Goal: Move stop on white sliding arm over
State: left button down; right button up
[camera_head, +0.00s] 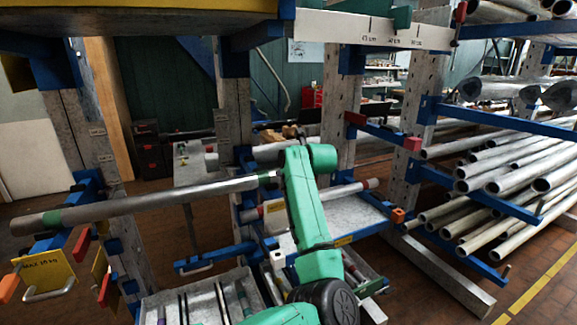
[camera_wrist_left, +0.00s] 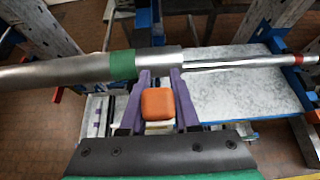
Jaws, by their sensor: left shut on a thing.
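In the left wrist view, my left gripper (camera_wrist_left: 158,76) has its purple fingers on both sides of an orange block, which looks like the stop (camera_wrist_left: 158,103). It appears shut on this block. A white piece, perhaps the end of the white sliding arm (camera_wrist_left: 158,128), shows just below the block. The fingertips lie close beside the grey mast (camera_wrist_left: 50,72), near its green band; contact is unclear. In the head view my green arm rises in the middle and hides the gripper and stop. My right gripper is not in view.
A blue-framed grey tray (camera_head: 355,215) lies right of my arm, with a thinner red-tipped pipe (camera_head: 345,190) above it. Grey uprights (camera_head: 340,110) stand behind. Many pipes (camera_head: 500,185) fill the right rack. Blue arms with orange ends (camera_head: 398,215) jut out.

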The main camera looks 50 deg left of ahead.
pick_arm(q)
jog(key=shift+w+a+r+g+h+p, duration=0.1)
jog(key=shift+w+a+g+h+p, duration=0.05)
jog(key=shift+a+h+p, duration=0.3)
jog(key=shift+w+a+r+g+h+p, duration=0.1)
jog(key=shift+a+g+h+p, duration=0.1)
jog(key=shift+a+h, duration=0.3)
jog(key=shift+d, duration=0.1)
jog(key=c, duration=0.6)
grip_release()
jog(key=shift+f, duration=0.1)
jog(key=shift+c, duration=0.2)
jog(key=shift+f, duration=0.1)
